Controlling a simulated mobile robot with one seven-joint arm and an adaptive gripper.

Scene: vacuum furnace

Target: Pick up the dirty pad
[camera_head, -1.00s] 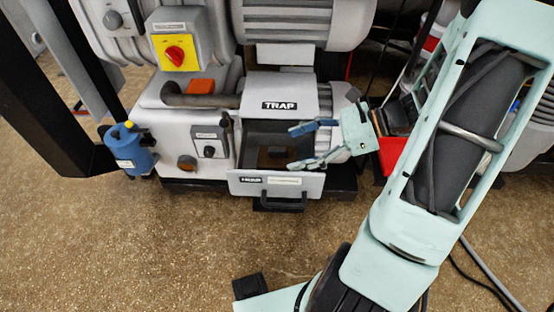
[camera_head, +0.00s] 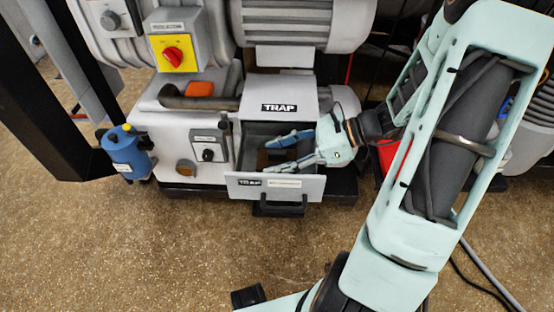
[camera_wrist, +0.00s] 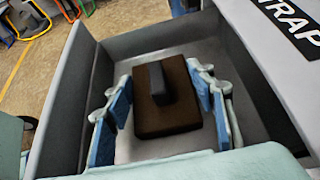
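The dirty pad (camera_wrist: 178,117) is a dark brown block with a grey upright tab on top. It lies on the floor of the open trap drawer (camera_wrist: 68,100). My gripper (camera_wrist: 162,105) is open in the drawer, with one blue-padded finger on each side of the pad; a gap shows between each finger and the pad. In the head view my gripper (camera_head: 283,153) reaches into the drawer (camera_head: 238,188) from the right. The pad there (camera_head: 272,158) is mostly hidden by the fingers and shadow.
The drawer's front carries a black handle (camera_head: 279,206). The trap housing (camera_head: 290,104) stands just behind the drawer. A grey box with a red-and-yellow switch (camera_head: 174,54) is above left, and a blue canister (camera_head: 127,152) stands at left. The floor in front is clear.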

